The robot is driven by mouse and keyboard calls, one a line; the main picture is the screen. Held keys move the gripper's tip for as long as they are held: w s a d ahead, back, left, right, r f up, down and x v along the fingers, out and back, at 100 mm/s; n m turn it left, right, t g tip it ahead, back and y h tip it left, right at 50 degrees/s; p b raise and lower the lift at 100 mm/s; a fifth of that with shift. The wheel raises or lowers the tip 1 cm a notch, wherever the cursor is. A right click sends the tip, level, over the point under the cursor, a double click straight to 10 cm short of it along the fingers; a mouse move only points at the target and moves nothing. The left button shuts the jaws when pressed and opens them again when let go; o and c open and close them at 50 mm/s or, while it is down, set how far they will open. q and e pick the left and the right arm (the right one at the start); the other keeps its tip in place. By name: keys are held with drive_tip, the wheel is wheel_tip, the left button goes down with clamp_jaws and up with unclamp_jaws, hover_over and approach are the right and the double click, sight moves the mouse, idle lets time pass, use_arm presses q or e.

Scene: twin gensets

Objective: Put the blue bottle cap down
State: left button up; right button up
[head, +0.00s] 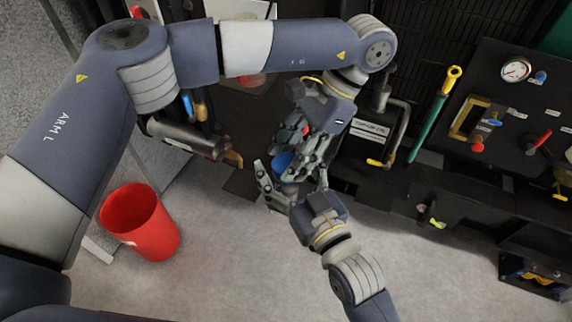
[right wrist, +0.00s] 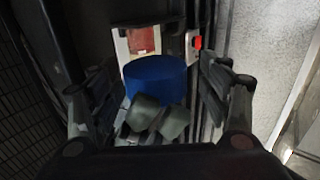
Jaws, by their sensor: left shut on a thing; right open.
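The blue bottle cap (head: 283,159) is near the middle of the head view, partly covered by fingers. My left gripper (head: 290,152) reaches it from above right and is shut on it. My right gripper (head: 292,180) comes from below with its fingers spread open around the same spot. In the right wrist view the cap (right wrist: 155,78) is a short blue cylinder between the open fingers of my right gripper (right wrist: 158,88). Two grey-green pads sit against its near side, probably my left gripper's fingertips. I cannot tell whether the right fingers touch the cap.
A red bin (head: 140,222) stands on the floor at the lower left. A grey cylinder (head: 188,138) lies left of the grippers. A black panel with a gauge (head: 515,69) and coloured handles is at the right. The pale floor (head: 215,270) at the bottom is clear.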

drive_tip(key=c, duration=1.1)
use_arm(q)
drive_tip(key=o, duration=1.3)
drive_tip(key=shift+d, duration=0.1)
drive_tip(key=shift+c, duration=0.2)
use_arm(e)
drive_tip(key=shift+a, duration=0.1)
use_arm(q)
drive_tip(key=shift+d, duration=0.1)
drive_tip(key=shift+s, duration=0.1)
drive_tip(key=shift+s+a+r, duration=0.2)
drive_tip(key=shift+a+r, duration=0.05)
drive_tip(key=shift+r, duration=0.1)
use_arm(e)
drive_tip(key=c, duration=0.3)
use_arm(q)
drive_tip(key=s+a+r+n+g+h, duration=0.2)
drive_tip(key=s+a+r+n, duration=0.1)
drive_tip(key=a+r+n, duration=0.1)
use_arm(e)
drive_tip(key=shift+c, duration=0.2)
use_arm(q)
drive_tip(key=s+a+f+n+g+h, duration=0.1)
drive_tip(key=s+a+f+n+h, duration=0.2)
drive_tip(key=a+f+n, duration=0.5)
drive_tip(key=s+a+f, duration=0.1)
drive_tip(key=a+f, duration=0.1)
drive_tip(key=a, duration=0.3)
drive_tip(key=shift+s+n, duration=0.3)
